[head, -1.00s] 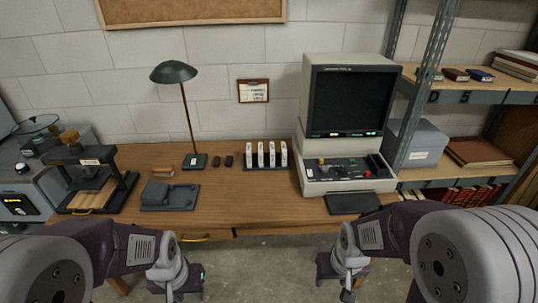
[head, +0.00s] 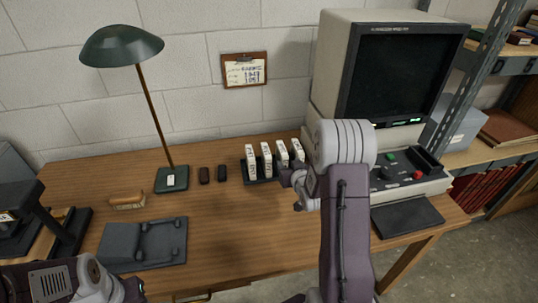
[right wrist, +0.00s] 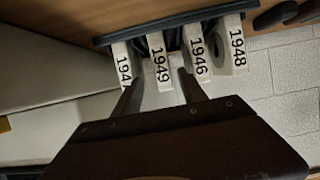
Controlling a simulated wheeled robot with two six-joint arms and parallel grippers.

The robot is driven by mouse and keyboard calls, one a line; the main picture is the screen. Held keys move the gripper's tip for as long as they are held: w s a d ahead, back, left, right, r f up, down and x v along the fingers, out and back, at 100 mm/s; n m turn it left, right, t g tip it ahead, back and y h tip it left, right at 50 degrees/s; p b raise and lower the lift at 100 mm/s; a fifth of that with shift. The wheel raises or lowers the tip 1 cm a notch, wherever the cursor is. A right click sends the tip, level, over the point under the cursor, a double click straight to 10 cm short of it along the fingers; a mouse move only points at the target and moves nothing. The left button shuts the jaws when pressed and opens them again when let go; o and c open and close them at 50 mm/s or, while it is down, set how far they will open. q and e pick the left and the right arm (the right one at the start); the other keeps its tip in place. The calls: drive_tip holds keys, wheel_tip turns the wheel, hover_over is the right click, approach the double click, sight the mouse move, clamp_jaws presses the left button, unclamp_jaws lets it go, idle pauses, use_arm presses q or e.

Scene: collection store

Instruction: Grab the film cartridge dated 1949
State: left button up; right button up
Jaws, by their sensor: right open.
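A dark rack (head: 262,180) on the desk holds several upright white film cartridges; in the right wrist view the rack (right wrist: 258,21) shows upside down. There the cartridge labelled 1949 (right wrist: 159,68) stands between those labelled 1946 (right wrist: 198,64) and one reading 194, its last digit hidden. In the head view the 1949 cartridge (head: 281,151) is third from the left. My right gripper (right wrist: 160,76) is open, its fingers either side of the 1949 cartridge; I cannot tell whether they touch it. My left gripper (head: 132,290) is at the lower left, its jaws unclear.
A film reader (head: 400,75) stands right of the rack. The desk front (head: 235,235) is clear.

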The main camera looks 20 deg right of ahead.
sight(286, 161)
drive_tip(key=shift+w+p, duration=0.7)
drive_tip(key=shift+p, duration=0.1)
drive_tip(key=shift+f+x, duration=0.2)
drive_tip(key=shift+x, duration=0.95)
drive_tip(key=shift+w+r+p, duration=0.15)
drive_tip(key=shift+w+p, duration=0.15)
drive_tip(key=shift+p, duration=0.65)
drive_tip(key=x, duration=0.4)
drive_tip(key=shift+w+f, duration=0.2)
drive_tip(key=shift+f, duration=0.15)
drive_tip(key=shift+s+r, duration=0.1)
drive_tip(key=shift+r, duration=0.05)
drive_tip(key=shift+c, duration=0.3)
clamp_jaws()
